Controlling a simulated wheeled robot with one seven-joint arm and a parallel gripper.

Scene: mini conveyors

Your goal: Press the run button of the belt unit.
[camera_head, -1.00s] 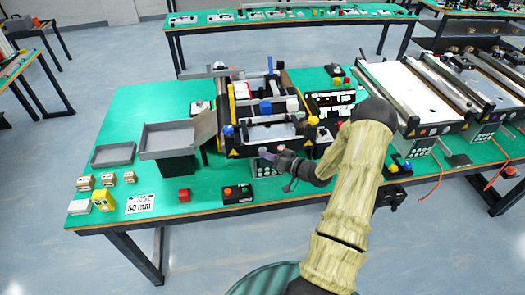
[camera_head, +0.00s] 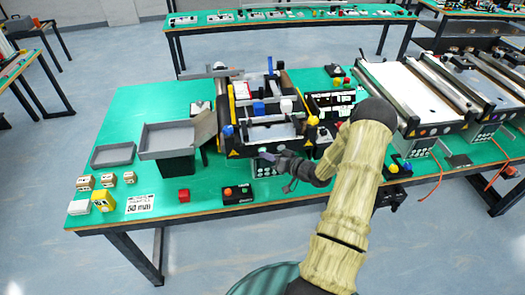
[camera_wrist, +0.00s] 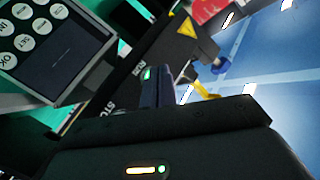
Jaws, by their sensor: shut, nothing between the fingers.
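The belt unit (camera_head: 234,150) stands in the middle of the green table, with a dark front face. My gripper (camera_head: 266,156) is at this front face, just above a grey keypad box. In the wrist view my gripper (camera_wrist: 168,76) is shut and empty, with its fingertips close to the unit's dark panel (camera_wrist: 178,46). RUN and STOP lettering shows on this panel beside the fingers. A small green spot, perhaps the run button (camera_wrist: 147,73), shows by the RUN lettering at the fingertips. The fingers partly cover this area, and I cannot tell whether they touch the button.
The keypad box (camera_wrist: 52,45) with round white keys is close to the left of the fingers in the wrist view. Larger conveyors (camera_head: 425,95) stand at right.

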